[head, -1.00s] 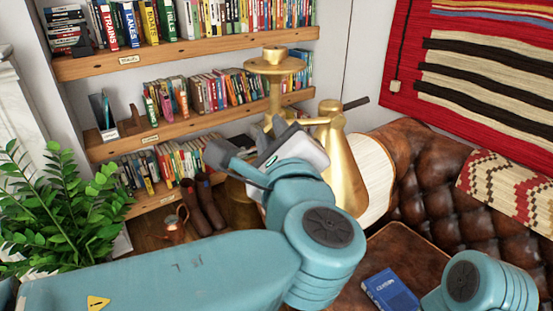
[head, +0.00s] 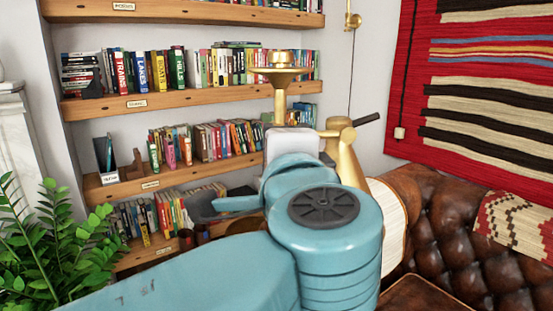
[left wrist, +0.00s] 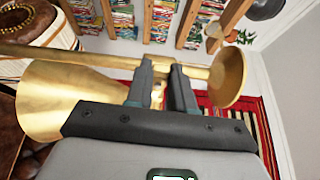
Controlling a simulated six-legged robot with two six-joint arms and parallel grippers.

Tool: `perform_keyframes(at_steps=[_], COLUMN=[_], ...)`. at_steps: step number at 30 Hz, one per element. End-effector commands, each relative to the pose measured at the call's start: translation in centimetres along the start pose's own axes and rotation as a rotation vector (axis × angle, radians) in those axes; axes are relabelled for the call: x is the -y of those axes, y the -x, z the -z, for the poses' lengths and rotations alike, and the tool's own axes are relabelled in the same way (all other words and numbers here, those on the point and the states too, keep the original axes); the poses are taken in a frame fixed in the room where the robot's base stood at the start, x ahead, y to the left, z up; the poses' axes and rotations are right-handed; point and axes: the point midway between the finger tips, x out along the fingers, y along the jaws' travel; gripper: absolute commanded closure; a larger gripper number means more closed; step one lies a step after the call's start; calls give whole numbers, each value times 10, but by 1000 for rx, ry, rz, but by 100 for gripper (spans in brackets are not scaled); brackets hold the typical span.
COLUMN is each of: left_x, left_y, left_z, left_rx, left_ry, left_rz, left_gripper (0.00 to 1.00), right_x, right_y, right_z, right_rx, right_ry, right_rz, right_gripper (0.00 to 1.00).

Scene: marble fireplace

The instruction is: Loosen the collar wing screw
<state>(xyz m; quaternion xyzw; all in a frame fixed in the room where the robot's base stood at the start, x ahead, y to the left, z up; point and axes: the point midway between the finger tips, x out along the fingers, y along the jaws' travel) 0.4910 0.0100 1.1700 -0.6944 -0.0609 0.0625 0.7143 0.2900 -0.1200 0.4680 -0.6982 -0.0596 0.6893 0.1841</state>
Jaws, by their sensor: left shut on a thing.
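A brass stand with a flat dish top (head: 281,72) and an upright post (head: 280,103) rises behind my left arm in the head view. Its brass rod and dish (left wrist: 229,78) lie across the left wrist view. My left gripper (left wrist: 165,74) is at the rod, its two dark fingers close together. It is shut on a small brass part, the collar wing screw (left wrist: 157,93), mostly hidden between the fingers. In the head view my own wrist hides the fingers and the collar. My right gripper is not in view.
Bookshelves (head: 160,98) are behind, a leather sofa (head: 450,240) is at right, and a leafy plant (head: 55,245) is at left.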

Motion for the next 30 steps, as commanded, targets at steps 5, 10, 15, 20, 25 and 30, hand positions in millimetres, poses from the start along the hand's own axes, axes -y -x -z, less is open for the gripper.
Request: perform_keyframes(at_steps=[5,10,15,20,25,30], left_x=[-1,0,0,0,0,0], left_y=[0,0,0,0,0,0], left_z=[1,1,0,0,0,0], left_rx=[-2,-2,-2,-2,-1,-1], left_ry=[35,45,46,46,45,44], left_rz=[0,1,1,1,1,1], left_gripper=[100,100,100,68,52,52], right_x=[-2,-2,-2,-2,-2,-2], right_y=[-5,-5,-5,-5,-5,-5], right_z=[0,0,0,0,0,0], right_rx=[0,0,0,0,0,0], right_ry=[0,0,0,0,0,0], right_rz=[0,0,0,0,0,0], right_gripper=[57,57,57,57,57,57])
